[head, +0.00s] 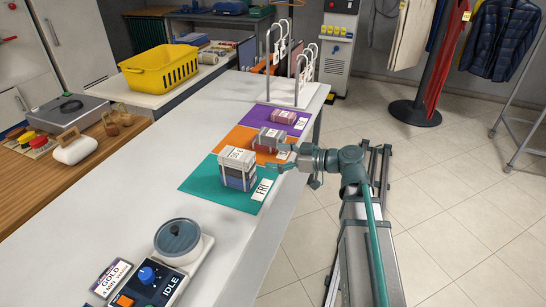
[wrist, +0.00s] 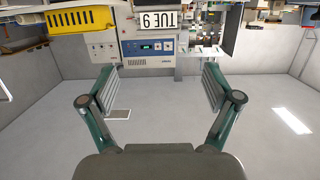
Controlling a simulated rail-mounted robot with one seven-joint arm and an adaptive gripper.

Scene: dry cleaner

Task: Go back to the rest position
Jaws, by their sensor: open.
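My gripper (head: 279,158) is at the right edge of the long white counter (head: 130,215), beside the orange and green mats. In the wrist view my gripper (wrist: 160,85) is open, its two fingers wide apart with nothing between them. A grey-and-white bundle (head: 237,168) sits on the green mat (head: 203,181), just left of my gripper. A smaller grey-and-red bundle (head: 269,139) lies on the orange mat (head: 232,138), close behind my gripper. A dark red bundle (head: 284,116) lies on the purple mat (head: 263,114) farther back.
White rail stands (head: 303,75) rise at the counter's far end. A control panel (head: 150,280) and a round grey-lidded device (head: 178,240) stand at the near end. A yellow basket (head: 160,69) is on the left bench. The floor right of my arm is clear up to a clothes stand (head: 416,113).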

